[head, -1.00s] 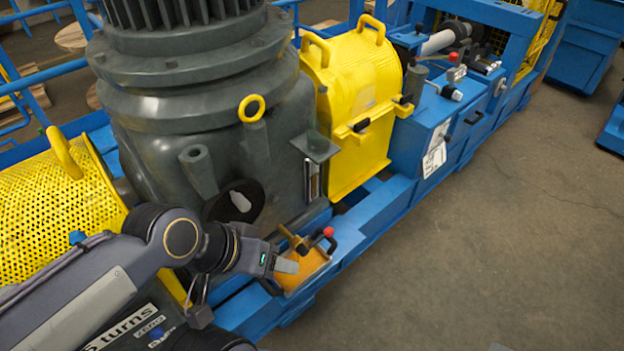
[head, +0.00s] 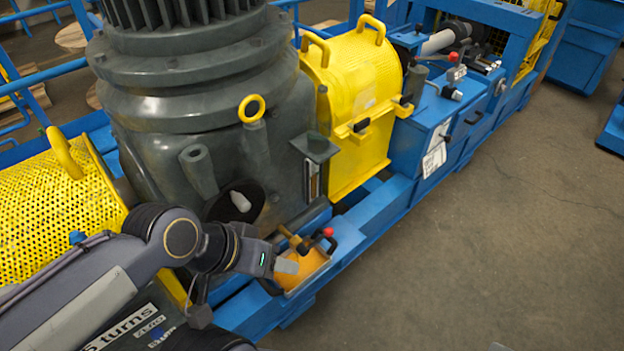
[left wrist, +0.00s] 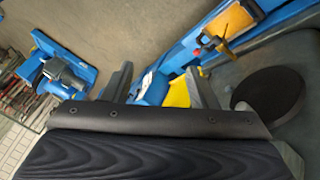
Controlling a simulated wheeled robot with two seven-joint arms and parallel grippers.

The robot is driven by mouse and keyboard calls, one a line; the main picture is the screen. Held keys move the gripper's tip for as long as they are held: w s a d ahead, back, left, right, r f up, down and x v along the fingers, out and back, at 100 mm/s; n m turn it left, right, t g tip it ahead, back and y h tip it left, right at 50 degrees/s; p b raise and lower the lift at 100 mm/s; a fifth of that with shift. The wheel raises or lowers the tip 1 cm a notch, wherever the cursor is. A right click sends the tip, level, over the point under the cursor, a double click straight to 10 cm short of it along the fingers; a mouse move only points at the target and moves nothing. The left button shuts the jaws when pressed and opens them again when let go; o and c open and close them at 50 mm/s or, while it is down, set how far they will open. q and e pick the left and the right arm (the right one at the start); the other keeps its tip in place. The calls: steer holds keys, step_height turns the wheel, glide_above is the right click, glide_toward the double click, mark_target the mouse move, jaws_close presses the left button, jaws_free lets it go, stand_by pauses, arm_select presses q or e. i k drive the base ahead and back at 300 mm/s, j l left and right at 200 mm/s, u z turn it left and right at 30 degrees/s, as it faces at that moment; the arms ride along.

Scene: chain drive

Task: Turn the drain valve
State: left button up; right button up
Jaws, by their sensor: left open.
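The drain valve (head: 301,242) is a small brass fitting low on the grey gearbox, with a short dark lever ending in a red knob (head: 328,232). An orange-filled tray (head: 318,259) sits below it. My left gripper (head: 285,266) is just left of the valve and tray in the head view, and partly hides the tray. In the left wrist view, its two fingers (left wrist: 160,86) stand wide apart with nothing between them. There the brass valve (left wrist: 214,42) lies beyond and to the right of the fingers, apart from them. My right gripper is not in view.
The grey gearbox (head: 205,125) rises behind my left arm. Yellow guards (head: 365,85) flank it on the blue frame (head: 375,215). A dark round disc (left wrist: 268,97) shows close to the gripper in the left wrist view. Open concrete floor (head: 500,230) lies to the right.

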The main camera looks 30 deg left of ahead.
mark_target(302, 248)
steer(key=i+l+u, duration=0.15)
steer(key=i+u, duration=0.35)
steer(key=i, duration=0.2)
steer(key=u, duration=1.1)
